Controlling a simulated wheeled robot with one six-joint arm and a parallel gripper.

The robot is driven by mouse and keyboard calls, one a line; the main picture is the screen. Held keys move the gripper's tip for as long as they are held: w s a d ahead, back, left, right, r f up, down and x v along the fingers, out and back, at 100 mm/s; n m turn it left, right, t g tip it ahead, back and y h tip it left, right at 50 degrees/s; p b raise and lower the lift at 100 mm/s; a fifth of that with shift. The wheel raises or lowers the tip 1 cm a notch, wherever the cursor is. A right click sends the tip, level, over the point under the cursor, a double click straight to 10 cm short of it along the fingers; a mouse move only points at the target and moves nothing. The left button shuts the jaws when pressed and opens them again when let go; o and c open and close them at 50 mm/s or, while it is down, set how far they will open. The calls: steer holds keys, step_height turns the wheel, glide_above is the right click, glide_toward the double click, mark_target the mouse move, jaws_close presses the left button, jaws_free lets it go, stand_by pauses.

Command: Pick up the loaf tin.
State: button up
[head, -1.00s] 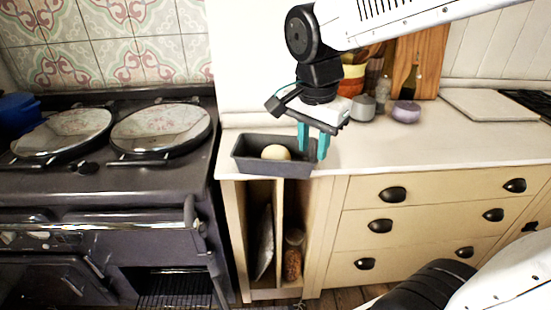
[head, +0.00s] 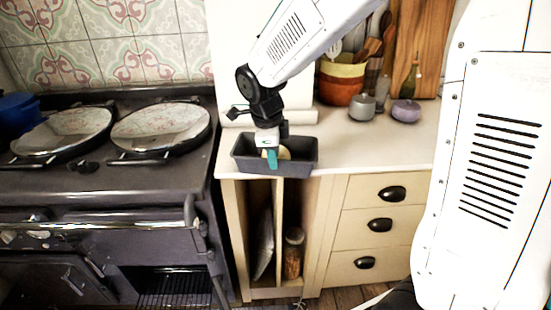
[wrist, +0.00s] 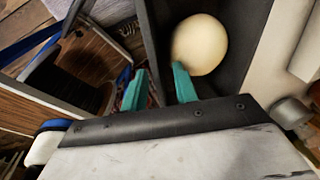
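The loaf tin (head: 300,166) is a dark grey rectangular tin on the counter's left end, near its front edge. A pale round object (head: 284,152) lies inside it; it also shows in the wrist view (wrist: 200,44). My gripper (head: 272,160) points down at the tin's near long side. In the wrist view my gripper (wrist: 160,84) has its two teal fingers apart, one on each side of the tin's wall (wrist: 151,45). The right finger is inside the tin by the round object, the left one outside. Contact with the wall is not clear.
The dark range cooker (head: 190,178) with two round lids stands left of the counter (head: 330,135). An open cubby (head: 262,235) is below the tin.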

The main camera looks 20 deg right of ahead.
steer(key=shift+d+f, duration=0.1)
steer(key=shift+f, duration=0.65)
steer(key=shift+s+f, duration=0.3)
steer(key=shift+f, duration=0.25)
jaws_close()
steer(key=shift+w+d+f, duration=0.15)
steer(key=shift+w+f, duration=0.1)
steer(key=shift+w, duration=0.05)
steer(key=shift+r, duration=0.2)
